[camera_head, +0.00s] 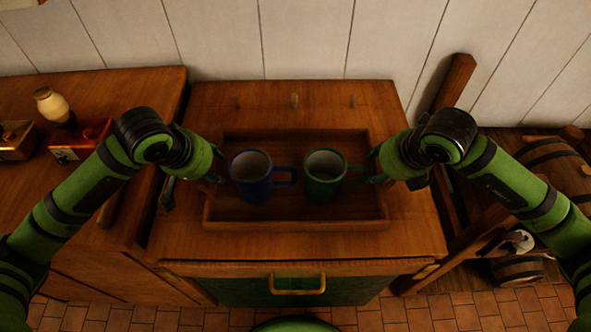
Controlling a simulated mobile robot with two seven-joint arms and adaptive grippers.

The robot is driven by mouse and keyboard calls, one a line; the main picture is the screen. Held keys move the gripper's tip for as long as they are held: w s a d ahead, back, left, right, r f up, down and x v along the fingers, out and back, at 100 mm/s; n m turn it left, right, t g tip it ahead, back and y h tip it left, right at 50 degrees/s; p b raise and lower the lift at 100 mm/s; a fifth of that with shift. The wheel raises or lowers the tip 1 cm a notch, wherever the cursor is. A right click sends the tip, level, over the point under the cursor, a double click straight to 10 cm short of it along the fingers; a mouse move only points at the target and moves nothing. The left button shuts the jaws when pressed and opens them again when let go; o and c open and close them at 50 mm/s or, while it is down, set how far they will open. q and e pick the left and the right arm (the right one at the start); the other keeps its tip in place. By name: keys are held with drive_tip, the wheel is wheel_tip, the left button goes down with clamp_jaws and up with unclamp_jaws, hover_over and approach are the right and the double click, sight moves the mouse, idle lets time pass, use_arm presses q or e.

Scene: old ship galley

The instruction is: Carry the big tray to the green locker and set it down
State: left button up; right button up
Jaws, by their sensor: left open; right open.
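The big wooden tray (290,225) lies flat on the wooden top (340,246) of a cabinet with a green front (350,291), which may be the green locker. A blue mug (250,184) and a green mug (322,183) stand upright in the tray. My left gripper (215,179) is open at the tray's left side, close to the blue mug. My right gripper (377,180) is open at the tray's right side, close to the green mug's handle. The arms partly hide both tray ends, so contact with the rim cannot be told.
A counter (100,90) on the left holds a red box (80,141), a pale-topped bottle (53,106) and a wooden box (15,140). Barrels (553,163) and a wooden frame stand at the right. A plank wall (300,40) closes the back. Tiled floor shows in front.

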use_arm(q)
drive_tip(key=shift+r, duration=0.1)
drive_tip(key=v, duration=1.1)
drive_tip(key=shift+s+a+r, duration=0.1)
drive_tip(key=shift+r, duration=0.25)
use_arm(e)
drive_tip(key=shift+r, duration=0.25)
drive_tip(key=v, duration=1.1)
drive_tip(key=shift+s+d+r, duration=0.1)
drive_tip(key=shift+s+r, duration=0.1)
drive_tip(key=shift+s, duration=0.05)
